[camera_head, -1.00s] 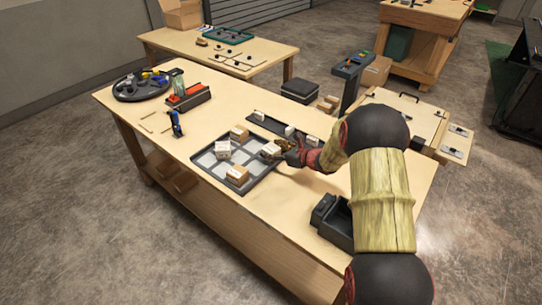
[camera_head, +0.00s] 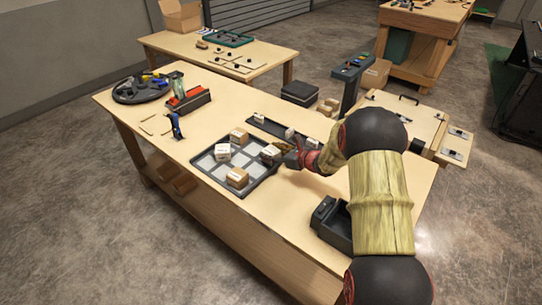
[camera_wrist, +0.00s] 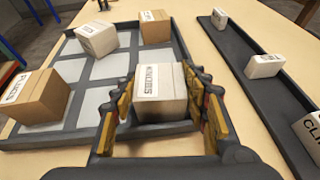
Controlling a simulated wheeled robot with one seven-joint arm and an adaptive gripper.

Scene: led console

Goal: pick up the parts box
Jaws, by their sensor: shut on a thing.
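A small light cardboard box (camera_wrist: 160,95) with dark lettering on its front stands between the two fingers of my gripper (camera_wrist: 168,108) in the wrist view. The fingers are shut on its sides. In the head view the box (camera_head: 270,152) shows at the right corner of a dark tray, with my gripper (camera_head: 286,157) against it from the right. I cannot tell whether the box is clear of the tray floor. The dark tray (camera_wrist: 188,62) has pale square cells.
Other boxes stand in the tray: one brown (camera_wrist: 38,97), one white (camera_wrist: 97,38), one tan (camera_wrist: 154,27). A narrow dark rack (camera_wrist: 240,50) with small white boxes lies to the right. An open black bin (camera_head: 335,226) stands near the table's front right.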

